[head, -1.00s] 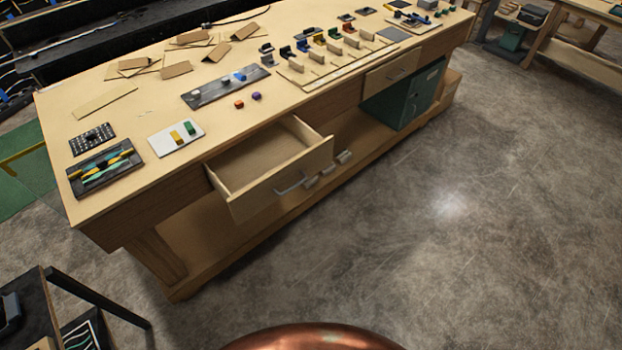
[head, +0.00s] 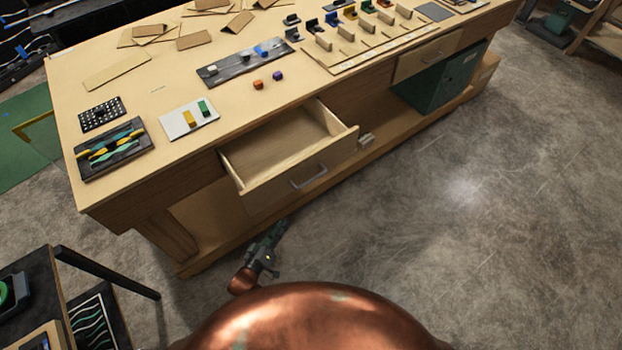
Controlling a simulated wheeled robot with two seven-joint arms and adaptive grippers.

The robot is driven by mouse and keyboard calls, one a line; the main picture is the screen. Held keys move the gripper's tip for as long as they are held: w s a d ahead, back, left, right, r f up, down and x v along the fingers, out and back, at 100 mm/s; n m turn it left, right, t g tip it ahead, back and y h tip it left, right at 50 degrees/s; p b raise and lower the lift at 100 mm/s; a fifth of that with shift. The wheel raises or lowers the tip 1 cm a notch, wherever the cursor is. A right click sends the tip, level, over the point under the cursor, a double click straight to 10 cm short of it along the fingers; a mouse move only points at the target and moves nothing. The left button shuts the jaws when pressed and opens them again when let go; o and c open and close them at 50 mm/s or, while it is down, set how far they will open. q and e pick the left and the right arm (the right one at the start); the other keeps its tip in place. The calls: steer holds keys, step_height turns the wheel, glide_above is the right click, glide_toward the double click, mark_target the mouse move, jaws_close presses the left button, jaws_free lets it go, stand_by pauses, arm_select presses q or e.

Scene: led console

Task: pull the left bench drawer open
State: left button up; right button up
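The left bench drawer (head: 300,184) is pulled out of the wooden bench (head: 165,200), with its empty inside showing. Its grey bar handle (head: 309,177) is on the front panel. My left gripper (head: 275,231) shows small and dark below the drawer front in the picture, apart from the handle. Whether its fingers are open or shut is too small to tell, and I see nothing held in it. My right gripper is not in view.
A second drawer (head: 428,56), closed, is at the bench's right above a green cabinet (head: 440,82). A white plate with blocks (head: 190,121) and a dark tray (head: 110,149) lie on the top. A dark-framed cart (head: 105,272) stands lower left. The floor at right is clear.

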arm_select(q)
steer(key=w+d+r+t+h, duration=0.1)
steer(key=d+r+h, duration=0.15)
steer(key=r, duration=0.45)
steer(key=w+d+r+t+h, duration=0.1)
steer(key=d+r, duration=0.2)
steer(key=r, duration=0.3)
glide_toward(312, 179)
steer(key=w, duration=0.2)
steer(key=shift+n+t+h, duration=0.3)
steer(key=shift+n+h, duration=0.15)
steer(key=shift+n, duration=0.05)
steer(key=x, duration=0.5)
steer(key=f+x, duration=0.1)
steer(key=x, duration=0.1)
steer(key=shift+d+b, duration=0.4)
steer(key=shift+w+d+r, duration=0.15)
steer(key=shift+w+d, duration=0.1)
steer(key=shift+w, duration=0.15)
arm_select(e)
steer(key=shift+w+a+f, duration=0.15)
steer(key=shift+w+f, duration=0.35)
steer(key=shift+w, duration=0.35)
arm_select(q)
jaws_close()
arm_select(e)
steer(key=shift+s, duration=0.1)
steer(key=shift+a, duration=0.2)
